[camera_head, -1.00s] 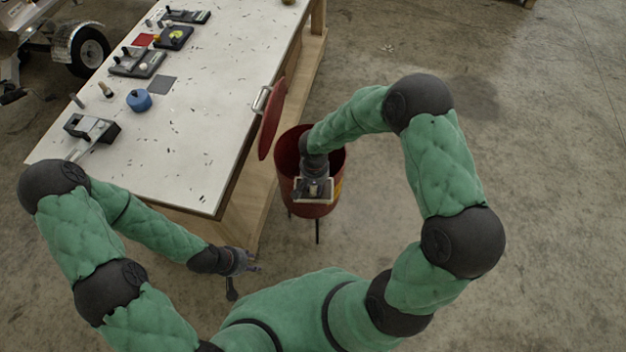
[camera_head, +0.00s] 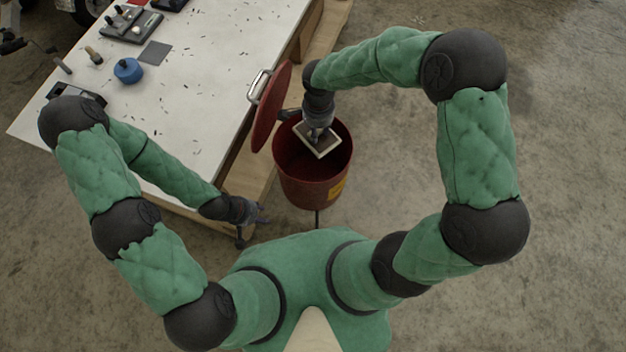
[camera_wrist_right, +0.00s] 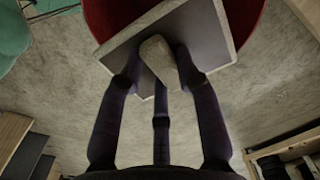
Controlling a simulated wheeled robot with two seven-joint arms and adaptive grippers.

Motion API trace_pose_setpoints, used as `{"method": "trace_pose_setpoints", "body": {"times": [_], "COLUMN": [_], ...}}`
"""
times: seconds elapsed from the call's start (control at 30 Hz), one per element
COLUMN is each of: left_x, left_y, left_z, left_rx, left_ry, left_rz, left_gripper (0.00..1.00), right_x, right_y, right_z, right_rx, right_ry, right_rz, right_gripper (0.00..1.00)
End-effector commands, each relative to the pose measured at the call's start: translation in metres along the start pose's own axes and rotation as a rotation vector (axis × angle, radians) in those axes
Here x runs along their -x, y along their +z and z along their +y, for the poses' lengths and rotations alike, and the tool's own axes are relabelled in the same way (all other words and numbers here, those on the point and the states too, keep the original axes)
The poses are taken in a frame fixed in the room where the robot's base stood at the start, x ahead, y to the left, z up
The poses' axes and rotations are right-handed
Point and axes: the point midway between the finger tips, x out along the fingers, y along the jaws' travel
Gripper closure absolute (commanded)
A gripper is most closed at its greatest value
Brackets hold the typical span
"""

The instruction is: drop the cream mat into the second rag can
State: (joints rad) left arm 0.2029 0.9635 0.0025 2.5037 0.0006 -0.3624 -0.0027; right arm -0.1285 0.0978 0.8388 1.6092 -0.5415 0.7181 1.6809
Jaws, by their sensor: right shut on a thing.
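My right gripper (camera_head: 318,136) is shut on a square, pale-edged panel (camera_head: 324,154) with a dark grey face, probably the cream mat. In the right wrist view the panel (camera_wrist_right: 205,32) has a pale block (camera_wrist_right: 158,58) at its middle, with the gripper's dark fingers (camera_wrist_right: 160,85) around it. The panel is tilted over the mouth of a red can (camera_head: 312,192), towards its far side. Its exact height above the rim cannot be told. My left gripper (camera_head: 252,215) is open and empty, left of the can by the table's corner.
A red lid (camera_head: 268,108) with a metal handle stands upright at the can's left edge. The long white table (camera_head: 190,100) beside it carries a blue round item (camera_head: 128,70), a grey square (camera_head: 155,53) and several tools. The floor right of the can is clear.

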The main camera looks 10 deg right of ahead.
Motion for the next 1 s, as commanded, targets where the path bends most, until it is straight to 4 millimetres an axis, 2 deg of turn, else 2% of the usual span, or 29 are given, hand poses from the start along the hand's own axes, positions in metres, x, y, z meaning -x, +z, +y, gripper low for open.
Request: {"method": "trace_pose_setpoints", "body": {"times": [0.03, 0.23, 0.6, 0.63, 0.7, 1.0], "left_x": [-0.006, -0.015, -0.016, -0.016, -0.016, -0.017], "left_y": [0.0, -0.001, -0.001, -0.001, -0.001, -0.001], "left_z": [-0.002, -0.005, -0.006, -0.006, -0.006, -0.006], "left_rx": [0.0, 0.0, 0.0, 0.0, 0.0, 0.0], "left_ry": [0.0, 0.0, 0.0, 0.0, 0.0, 0.0], "left_rz": [0.0, 0.0, 0.0, 0.0, 0.0, 0.001], "left_gripper": [0.6, 0.6, 0.6, 0.6, 0.6, 0.6], "right_x": [-0.009, -0.028, -0.033, -0.033, -0.033, -0.033], "right_y": [0.0, 0.0, 0.0, 0.0, 0.0, 0.0], "right_z": [0.0, 0.0, 0.0, 0.0, 0.0, 0.0], "right_rx": [0.0, 0.0, 0.001, 0.001, 0.001, 0.001], "right_ry": [0.001, 0.001, -0.001, -0.001, -0.001, 0.0], "right_rz": [-0.001, 0.0, 0.001, 0.001, 0.001, 0.0], "right_gripper": [1.0, 1.0, 1.0, 0.58, 0.39, 0.39]}}
